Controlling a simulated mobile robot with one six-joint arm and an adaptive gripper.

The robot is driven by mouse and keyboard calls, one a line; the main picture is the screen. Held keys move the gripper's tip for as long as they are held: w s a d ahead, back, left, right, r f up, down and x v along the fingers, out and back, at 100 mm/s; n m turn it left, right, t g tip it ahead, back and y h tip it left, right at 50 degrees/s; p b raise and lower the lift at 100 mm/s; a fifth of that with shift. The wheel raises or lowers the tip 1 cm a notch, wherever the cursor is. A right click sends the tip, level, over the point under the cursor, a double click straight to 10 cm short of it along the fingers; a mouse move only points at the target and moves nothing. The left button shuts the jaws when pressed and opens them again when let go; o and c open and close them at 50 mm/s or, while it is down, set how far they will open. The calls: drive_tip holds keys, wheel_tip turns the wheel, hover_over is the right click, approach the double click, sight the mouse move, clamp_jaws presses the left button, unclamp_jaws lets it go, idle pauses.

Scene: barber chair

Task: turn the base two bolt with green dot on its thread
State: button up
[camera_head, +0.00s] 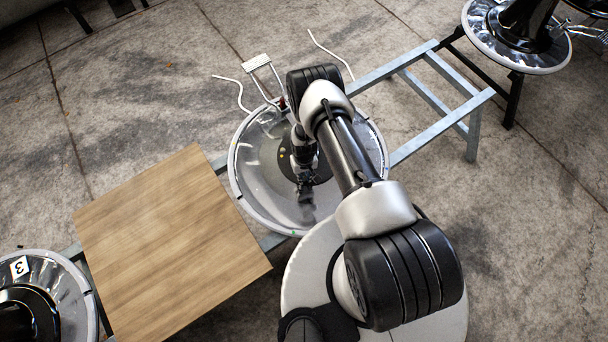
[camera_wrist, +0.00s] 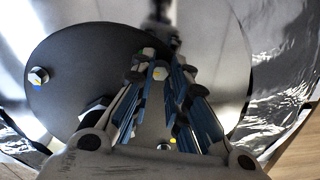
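The middle round base (camera_head: 245,190) is a shiny dish with a dark round plate, which also shows in the wrist view (camera_wrist: 75,60). My gripper (camera_head: 305,193) reaches down over it. In the wrist view my gripper (camera_wrist: 160,80) points at the plate, with a gap between its blue-padded fingers. A dark hex bolt (camera_wrist: 97,107) is partly behind the left finger.
A wooden board (camera_head: 170,240) lies left of the middle base on a grey metal frame (camera_head: 425,90). A base marked 3 (camera_head: 60,285) is at lower left, another base (camera_head: 515,45) at upper right. A white bent footrest (camera_head: 257,63) is behind the middle base.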

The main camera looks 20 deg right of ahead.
clamp_jaws()
drive_tip(key=shift+m, duration=0.3)
